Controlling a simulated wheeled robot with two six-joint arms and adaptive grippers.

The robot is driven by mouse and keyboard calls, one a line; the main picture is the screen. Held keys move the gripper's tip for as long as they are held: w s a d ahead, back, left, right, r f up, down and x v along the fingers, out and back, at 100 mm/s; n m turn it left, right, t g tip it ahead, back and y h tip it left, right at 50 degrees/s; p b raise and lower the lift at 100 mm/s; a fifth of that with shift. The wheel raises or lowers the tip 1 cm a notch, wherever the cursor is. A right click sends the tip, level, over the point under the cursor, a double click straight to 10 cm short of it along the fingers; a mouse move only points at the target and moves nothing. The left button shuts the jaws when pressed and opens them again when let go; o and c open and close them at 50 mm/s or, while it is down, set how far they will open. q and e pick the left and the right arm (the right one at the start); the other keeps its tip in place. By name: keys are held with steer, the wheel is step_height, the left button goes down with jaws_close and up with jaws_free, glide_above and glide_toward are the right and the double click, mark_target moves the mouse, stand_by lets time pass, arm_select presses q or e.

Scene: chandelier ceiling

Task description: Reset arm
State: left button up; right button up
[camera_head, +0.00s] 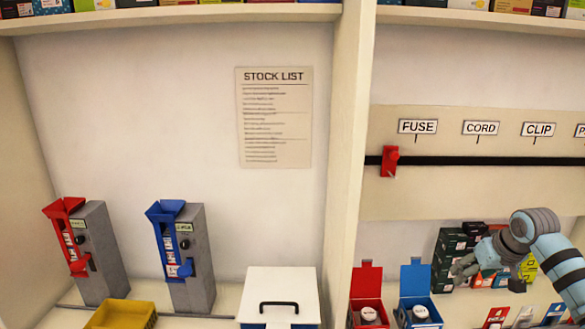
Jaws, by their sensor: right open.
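My right arm comes in from the right edge, pale blue with grey joints. Its gripper (460,268) is open, small in the picture, in front of the stack of dark green boxes (450,245) on the right-hand shelf. I see nothing held between its fingers. My left arm and gripper are not in view.
A red open-lidded box (366,280) and a blue one (415,279) stand left of my gripper. A white lidded box (279,287), a yellow tray (122,314) and two grey dispensers (193,245) stand farther left. A vertical divider (346,150) separates the bays.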

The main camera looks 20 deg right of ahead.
steer(key=s+a+f+g, duration=0.1)
steer(key=s+a+f, duration=0.15)
steer(key=f, duration=0.85)
steer(key=s+a+f, duration=0.2)
steer(key=s+f, duration=0.1)
steer(key=f, duration=0.9)
steer(key=s+a+f+g, duration=0.1)
steer(key=s+a+f, duration=0.15)
steer(key=f, duration=0.85)
steer(key=s+a+f+n+g, duration=0.1)
steer(key=s+a+f+n, duration=0.1)
steer(key=s+a+f, duration=1.15)
steer(key=s+a, duration=0.2)
steer(key=s, duration=0.1)
steer(key=s+a+f+n, duration=0.1)
steer(key=s+a+f, duration=0.2)
steer(key=s+a, duration=0.2)
steer(key=s+a+f+n+g+y, duration=0.1)
steer(key=s+a+f, duration=0.2)
steer(key=s, duration=0.6)
steer(key=a, duration=0.2)
steer(key=shift+a+f, duration=0.25)
steer(key=shift+a, duration=0.1)
steer(key=shift+s, duration=0.1)
